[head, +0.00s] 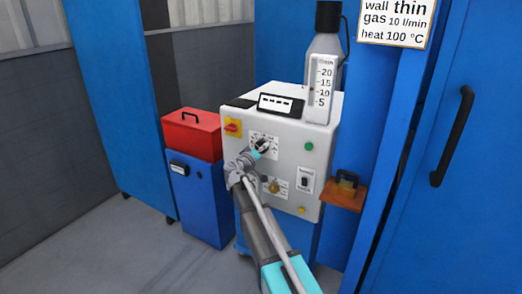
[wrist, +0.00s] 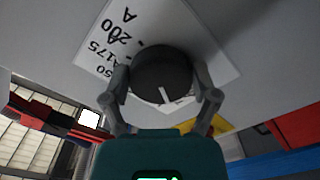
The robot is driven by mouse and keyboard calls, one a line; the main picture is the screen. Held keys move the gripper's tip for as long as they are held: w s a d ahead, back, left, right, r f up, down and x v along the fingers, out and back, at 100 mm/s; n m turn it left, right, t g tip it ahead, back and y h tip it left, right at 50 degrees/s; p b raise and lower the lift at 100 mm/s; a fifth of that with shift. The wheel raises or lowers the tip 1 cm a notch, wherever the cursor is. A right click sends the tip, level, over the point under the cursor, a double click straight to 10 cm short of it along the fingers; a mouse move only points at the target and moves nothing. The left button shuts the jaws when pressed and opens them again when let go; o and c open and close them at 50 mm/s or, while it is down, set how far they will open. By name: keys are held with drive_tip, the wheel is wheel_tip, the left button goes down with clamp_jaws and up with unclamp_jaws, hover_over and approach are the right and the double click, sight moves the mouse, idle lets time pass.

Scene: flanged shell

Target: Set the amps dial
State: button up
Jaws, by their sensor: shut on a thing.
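The amps dial (wrist: 162,68) is a round black knob with a white pointer line on a white plate printed with "200 A", "175" and "50". In the wrist view, the plate's print is upside down and the pointer is toward the bottom of the knob. My gripper (wrist: 163,85) has one finger on each side of the knob and is shut on it. In the head view my gripper (head: 257,153) is at the upper dial plate (head: 267,138) on the grey machine (head: 325,142). It partly hides the dial and the plate's markings.
A red switch (head: 232,128), a green button (head: 309,146), a rocker switch (head: 305,182) and a brass knob (head: 273,187) surround it. A sign (head: 396,22) reads "wall thin, gas 10 l/min, heat 100 °C". A red box (head: 190,135) stands left; an orange shelf (head: 340,197) juts out right.

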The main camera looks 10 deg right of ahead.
drive_tip(key=shift+n, duration=0.6)
drive_tip(key=o, duration=1)
drive_tip(key=v, duration=1.2)
